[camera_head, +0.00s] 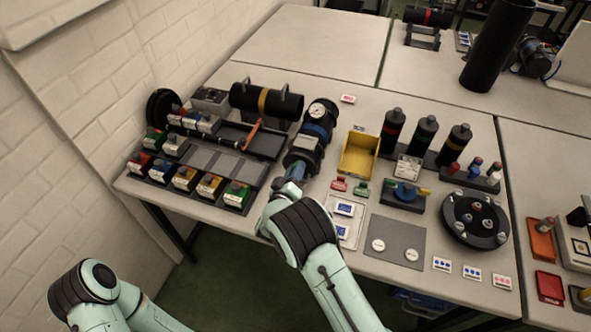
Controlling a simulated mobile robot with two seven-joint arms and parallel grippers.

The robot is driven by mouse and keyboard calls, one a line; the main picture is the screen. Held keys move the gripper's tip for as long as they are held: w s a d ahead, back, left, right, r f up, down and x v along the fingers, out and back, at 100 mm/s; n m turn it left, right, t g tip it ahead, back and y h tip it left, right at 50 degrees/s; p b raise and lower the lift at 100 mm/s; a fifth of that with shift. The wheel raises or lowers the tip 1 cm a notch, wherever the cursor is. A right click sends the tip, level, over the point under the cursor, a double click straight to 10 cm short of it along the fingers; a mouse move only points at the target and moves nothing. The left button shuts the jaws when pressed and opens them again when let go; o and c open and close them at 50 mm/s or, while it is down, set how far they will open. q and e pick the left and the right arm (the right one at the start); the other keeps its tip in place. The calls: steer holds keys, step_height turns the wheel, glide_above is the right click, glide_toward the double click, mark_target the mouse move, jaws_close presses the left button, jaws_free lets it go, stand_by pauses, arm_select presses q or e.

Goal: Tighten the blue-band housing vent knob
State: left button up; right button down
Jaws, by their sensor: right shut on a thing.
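The blue-band housing (316,130) is a dark cylinder lying on the table, with a blue band and a white-faced round gauge (317,110) at its far end. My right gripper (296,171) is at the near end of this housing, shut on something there. The vent knob cannot be made out; my gripper and wrist cover the near end of the housing. My left arm shows at the bottom left, but its gripper is out of view.
A yellow bin (359,154) stands right of the housing. A grey mat (395,240) and a dark round carousel (474,219) lie to the right. A brick wall borders the left.

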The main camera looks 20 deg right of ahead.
steer(key=c, duration=0.9)
jaws_free()
arm_select(q)
steer(key=shift+s+f+b, duration=0.55)
steer(key=shift+f+b, duration=0.1)
steer(key=shift+f, duration=0.15)
steer(key=shift+s+f+b, duration=0.5)
steer(key=shift+f+b, duration=0.1)
steer(key=shift+f, duration=0.2)
arm_select(e)
steer(key=shift+v, duration=6.75)
